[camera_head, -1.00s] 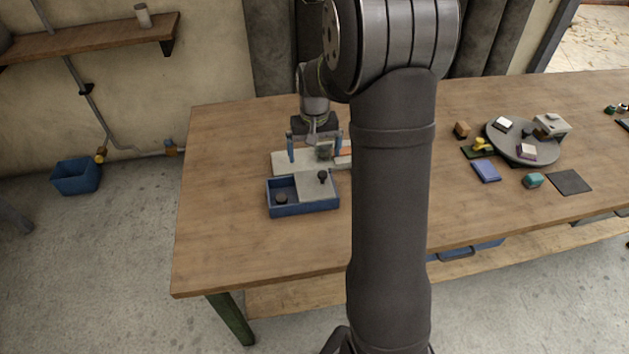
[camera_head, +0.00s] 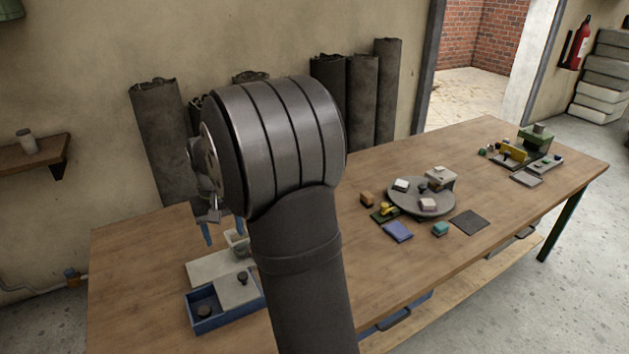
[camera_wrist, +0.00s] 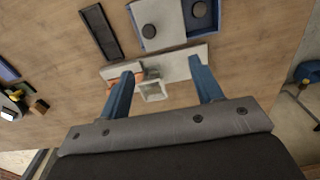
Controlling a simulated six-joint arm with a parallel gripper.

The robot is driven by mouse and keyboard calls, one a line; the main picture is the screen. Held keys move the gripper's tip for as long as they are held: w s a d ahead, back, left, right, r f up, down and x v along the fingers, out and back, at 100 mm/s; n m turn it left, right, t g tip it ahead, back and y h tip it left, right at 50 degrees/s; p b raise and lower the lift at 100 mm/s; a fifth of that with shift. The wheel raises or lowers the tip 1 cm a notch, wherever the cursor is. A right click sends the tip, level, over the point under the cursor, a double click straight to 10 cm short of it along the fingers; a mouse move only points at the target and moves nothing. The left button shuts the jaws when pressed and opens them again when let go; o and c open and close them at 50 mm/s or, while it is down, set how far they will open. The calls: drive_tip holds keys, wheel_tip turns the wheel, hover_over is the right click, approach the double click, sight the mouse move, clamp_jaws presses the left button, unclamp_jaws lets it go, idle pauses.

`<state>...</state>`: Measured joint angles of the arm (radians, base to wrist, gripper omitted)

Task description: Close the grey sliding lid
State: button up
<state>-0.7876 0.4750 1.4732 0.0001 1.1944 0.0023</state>
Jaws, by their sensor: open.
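The blue box (camera_head: 206,324) stands on the table at lower left in the head view. Its grey sliding lid (camera_head: 232,291), with a black knob (camera_head: 242,278), covers the right part; the left compartment is open and holds a dark round piece (camera_head: 204,312). In the wrist view the lid (camera_wrist: 170,20) is at the top, beside the open blue compartment (camera_wrist: 214,20). My gripper (camera_head: 225,238) is open, above the area behind the box. Its two blue fingers (camera_wrist: 163,82) are wide apart in the wrist view, apart from the lid. My arm hides part of the area to the box's right.
A pale board (camera_head: 207,268) lies behind the box, with a small whitish open container (camera_wrist: 153,92) near it. A dark tray (camera_wrist: 101,32) lies beside the lid. A round grey turntable (camera_head: 421,205) with small objects stands to the right. The table's left part is clear.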

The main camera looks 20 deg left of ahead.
drive_tip(key=shift+w+d+f, duration=0.1)
drive_tip(key=shift+w, duration=0.1)
drive_tip(key=c, duration=0.3)
drive_tip(key=w+m, duration=0.2)
drive_tip(key=w+d+f+m+g, duration=0.1)
drive_tip(key=shift+w+d+f+m, duration=0.1)
drive_tip(key=shift+w+m, duration=0.05)
drive_tip(key=shift+m, duration=0.25)
drive_tip(key=c, duration=0.8)
drive_tip(key=w+d+m, duration=0.1)
drive_tip(key=w+m, duration=0.1)
drive_tip(key=w+d+f+m+g, duration=0.1)
drive_tip(key=w+m, duration=0.1)
drive_tip(key=m, duration=0.1)
drive_tip(key=w+d+f+m+g+y, duration=0.1)
drive_tip(key=w+m, duration=0.1)
drive_tip(key=shift+w+d+f+m, duration=0.15)
drive_tip(key=shift+w+f+m, duration=0.05)
drive_tip(key=shift+w+m, duration=0.2)
clamp_jaws()
drive_tip(key=s+a+f, duration=0.1)
drive_tip(key=s+f, duration=0.2)
drive_tip(key=f, duration=0.2)
drive_tip(key=s+f+m, duration=0.1)
drive_tip(key=s+f, duration=0.2)
drive_tip(key=f, duration=0.2)
drive_tip(key=shift+a+f, duration=0.25)
drive_tip(key=shift+a, duration=0.1)
